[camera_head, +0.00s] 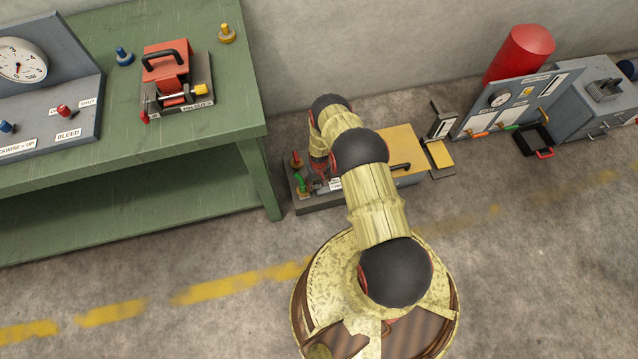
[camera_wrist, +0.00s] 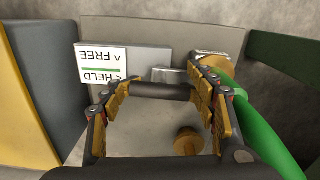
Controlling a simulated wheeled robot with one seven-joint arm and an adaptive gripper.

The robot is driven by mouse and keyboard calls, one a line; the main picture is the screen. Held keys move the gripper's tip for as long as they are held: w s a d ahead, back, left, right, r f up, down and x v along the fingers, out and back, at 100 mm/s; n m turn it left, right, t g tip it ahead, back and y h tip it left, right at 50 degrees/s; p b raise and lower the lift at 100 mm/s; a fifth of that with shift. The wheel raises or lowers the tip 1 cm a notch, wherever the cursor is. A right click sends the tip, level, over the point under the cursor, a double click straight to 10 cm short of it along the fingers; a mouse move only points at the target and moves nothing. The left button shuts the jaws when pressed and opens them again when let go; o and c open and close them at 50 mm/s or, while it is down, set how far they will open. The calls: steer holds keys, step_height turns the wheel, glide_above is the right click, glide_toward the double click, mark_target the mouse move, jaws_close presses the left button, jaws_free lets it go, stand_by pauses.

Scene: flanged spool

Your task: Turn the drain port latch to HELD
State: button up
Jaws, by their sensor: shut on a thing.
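In the wrist view, a white label (camera_wrist: 101,64) reads HELD and FREE, upside down, with a green line between the words. My gripper (camera_wrist: 155,86) is beside it, its two yellow-padded fingers apart and shut on a dark bar (camera_wrist: 160,91) that spans between them. The bar looks like the latch handle, lying crosswise in the picture. A grey bracket (camera_wrist: 168,75) shows just behind it. In the head view my arm reaches down to the dark-based floor unit (camera_head: 322,203) and hides most of the gripper and latch.
A green curved part (camera_wrist: 262,130) is close to my right finger, and a brass knob (camera_wrist: 187,140) is below the bar. A red handle (camera_head: 295,160) and green handle (camera_head: 301,183) stand on the unit's left. A green workbench (camera_head: 225,110) stands left of it.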

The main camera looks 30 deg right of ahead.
mark_target(319, 181)
steer(key=shift+n, duration=0.3)
stand_by(0.4)
steer(key=o, duration=1.2)
steer(key=shift+o, duration=0.2)
steer(key=shift+r, duration=0.1)
steer(key=shift+r, duration=3.85)
steer(key=shift+s, duration=0.1)
